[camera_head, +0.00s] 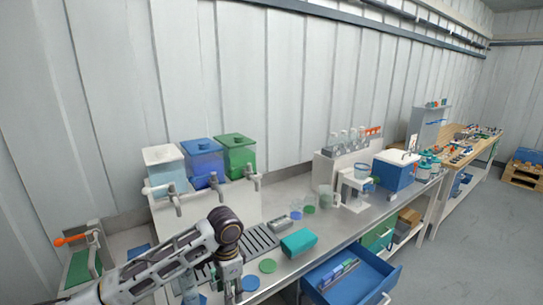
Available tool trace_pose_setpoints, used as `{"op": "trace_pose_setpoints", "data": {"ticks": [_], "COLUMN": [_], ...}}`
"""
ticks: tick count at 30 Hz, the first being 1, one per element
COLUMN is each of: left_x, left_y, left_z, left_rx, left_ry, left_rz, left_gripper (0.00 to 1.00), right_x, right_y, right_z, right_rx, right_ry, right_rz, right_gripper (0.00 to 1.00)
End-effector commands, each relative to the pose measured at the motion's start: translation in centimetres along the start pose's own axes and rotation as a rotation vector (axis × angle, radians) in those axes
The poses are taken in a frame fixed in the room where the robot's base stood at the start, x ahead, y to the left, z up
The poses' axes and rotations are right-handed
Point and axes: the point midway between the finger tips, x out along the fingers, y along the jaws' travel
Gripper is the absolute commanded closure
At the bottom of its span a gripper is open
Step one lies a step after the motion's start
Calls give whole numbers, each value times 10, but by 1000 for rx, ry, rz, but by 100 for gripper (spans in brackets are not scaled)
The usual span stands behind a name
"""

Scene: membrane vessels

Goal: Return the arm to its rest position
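My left arm reaches in from the lower left over the bench. My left gripper (229,290) points down at the bottom edge of the head view, in front of the drip grate. Its fingers are small and partly cut off, so I cannot tell whether they are open or shut, or hold anything. My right gripper is not in view.
Three dispensers, white (165,168), blue (203,163) and green (239,155), stand behind the arm. A teal box (298,242), green disc (268,266) and blue disc (250,283) lie right of the gripper. A blue drawer (378,272) stands open below the bench.

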Motion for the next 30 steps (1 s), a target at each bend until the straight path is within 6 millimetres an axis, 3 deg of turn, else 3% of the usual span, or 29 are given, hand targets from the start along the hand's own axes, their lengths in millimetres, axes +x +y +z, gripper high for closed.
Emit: {"op": "trace_pose_setpoints", "data": {"ticks": [16, 30], "left_x": [36, 54], "left_y": [59, 95], "left_z": [-20, -21], "left_rx": [-4, -86], "left_ry": [149, 283], "left_rz": [30, 51], "left_gripper": [59, 59], "right_x": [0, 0], "right_y": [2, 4], "right_z": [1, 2], "right_rx": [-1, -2], "right_ry": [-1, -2], "right_rz": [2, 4], "right_gripper": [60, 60]}}
